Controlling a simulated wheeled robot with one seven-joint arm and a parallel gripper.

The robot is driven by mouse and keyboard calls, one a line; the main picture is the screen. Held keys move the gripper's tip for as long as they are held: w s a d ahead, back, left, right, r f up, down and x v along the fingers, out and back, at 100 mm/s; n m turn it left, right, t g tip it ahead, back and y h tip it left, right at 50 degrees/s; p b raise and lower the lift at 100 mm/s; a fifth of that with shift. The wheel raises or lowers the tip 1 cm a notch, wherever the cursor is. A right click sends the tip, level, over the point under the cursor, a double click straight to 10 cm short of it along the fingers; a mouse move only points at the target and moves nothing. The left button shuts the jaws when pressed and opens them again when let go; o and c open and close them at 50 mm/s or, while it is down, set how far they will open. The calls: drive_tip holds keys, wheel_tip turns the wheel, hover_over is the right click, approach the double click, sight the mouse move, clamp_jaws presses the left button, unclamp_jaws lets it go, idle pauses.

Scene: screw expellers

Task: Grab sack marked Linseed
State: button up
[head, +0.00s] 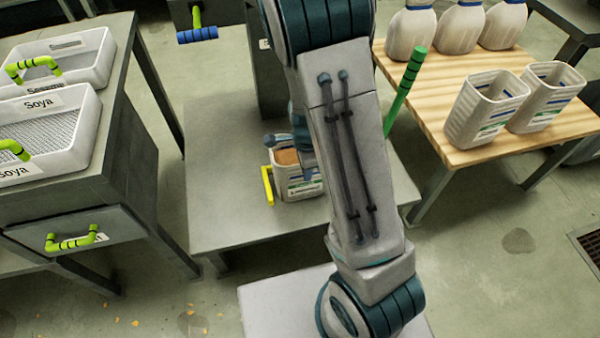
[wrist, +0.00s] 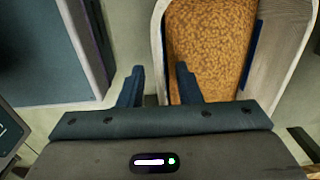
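No readable Linseed label shows in either view. Several pale sacks or jugs with blue bands (head: 460,27) stand at the back of the wooden table; no lettering is legible on them. My gripper (wrist: 158,80) is open in the wrist view, with its two dark blue fingers apart. The fingers lie on either side of the left wall of a pale tub (wrist: 285,50) filled with orange-brown grains (wrist: 210,45). I cannot tell whether they touch it. In the head view my arm partly hides this tub (head: 298,190) and most of the gripper.
The tub stands on a grey platform (head: 220,225) near a yellow handle (head: 267,186). A green lever (head: 405,82) rises at right. Two empty tubs (head: 484,108) stand on the wooden table (head: 455,150). Soya and Sesame trays (head: 45,120) sit on the left cabinet. Open floor lies between.

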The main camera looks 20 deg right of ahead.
wheel_tip(320, 180, down, 3)
drive_tip(key=shift+w+b, duration=0.1)
drive_tip(key=shift+b, duration=0.45)
clamp_jaws()
drive_tip(key=shift+r, duration=0.1)
idle(0.9)
